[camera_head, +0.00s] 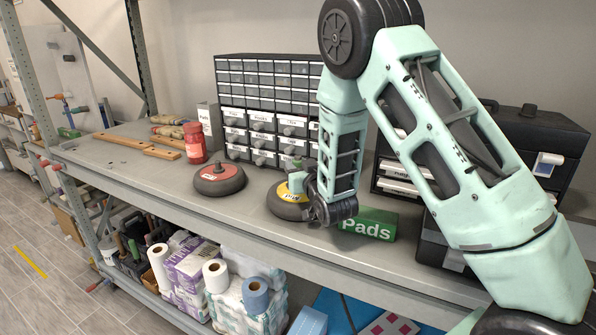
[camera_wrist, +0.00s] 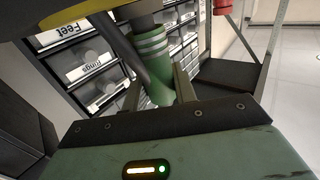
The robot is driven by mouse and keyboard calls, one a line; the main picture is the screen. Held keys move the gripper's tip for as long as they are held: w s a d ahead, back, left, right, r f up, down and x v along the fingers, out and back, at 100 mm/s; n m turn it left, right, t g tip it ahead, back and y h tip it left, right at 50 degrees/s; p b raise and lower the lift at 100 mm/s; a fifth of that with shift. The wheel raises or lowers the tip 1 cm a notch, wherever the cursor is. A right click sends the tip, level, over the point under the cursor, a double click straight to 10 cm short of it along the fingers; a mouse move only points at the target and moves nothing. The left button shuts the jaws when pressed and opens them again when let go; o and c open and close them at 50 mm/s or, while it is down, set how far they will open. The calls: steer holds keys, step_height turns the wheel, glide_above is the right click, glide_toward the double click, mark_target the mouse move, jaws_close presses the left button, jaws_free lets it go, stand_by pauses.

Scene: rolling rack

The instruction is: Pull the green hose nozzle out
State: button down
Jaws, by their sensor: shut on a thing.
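The green hose nozzle (camera_wrist: 154,62) has pale bands and sits between the two fingers of my gripper (camera_wrist: 160,88) in the wrist view. My gripper is shut on it. In the head view my gripper (camera_head: 302,180) is low over the shelf, at the yellow-topped round disc (camera_head: 287,196). A small green part of the nozzle (camera_head: 297,164) shows just above that disc, and my wrist partly hides the area. In the wrist view a dark hose-like piece runs beside the nozzle. I cannot tell whether the nozzle still touches the disc.
A red-topped disc (camera_head: 219,178) and a red bottle (camera_head: 195,143) stand to the left. A drawer cabinet (camera_head: 262,85) is behind. A green Pads box (camera_head: 366,224) lies close on the right, with a black case (camera_head: 535,140) beyond. The shelf's left front is clear.

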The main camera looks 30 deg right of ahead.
mark_target(298, 159)
step_height(298, 159, up, 9)
steer(key=shift+b, duration=0.9)
